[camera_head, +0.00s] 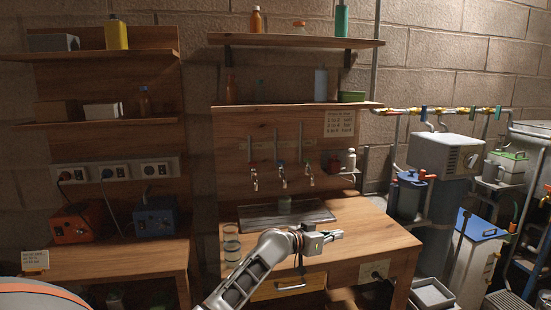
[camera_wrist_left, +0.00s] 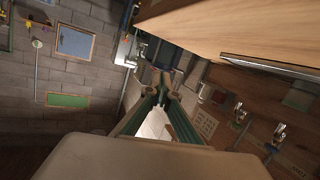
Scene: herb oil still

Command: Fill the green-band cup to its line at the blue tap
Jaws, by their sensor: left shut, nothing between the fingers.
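A clear glass cup (camera_head: 231,246) with a faint greenish band stands upright at the left front of the wooden bench. Its fill line and contents are too small to tell. Three taps hang on the wooden back panel; the middle tap (camera_head: 282,180) shows a small blue mark at its top. A dark drip tray (camera_head: 318,216) lies below the taps.
Shelves with bottles (camera_head: 256,20) hang above the taps. An orange box (camera_head: 72,225) and a blue box (camera_head: 154,216) stand on the left bench. A tall grey tank and pipes fill the right side. The bench's right part is clear.

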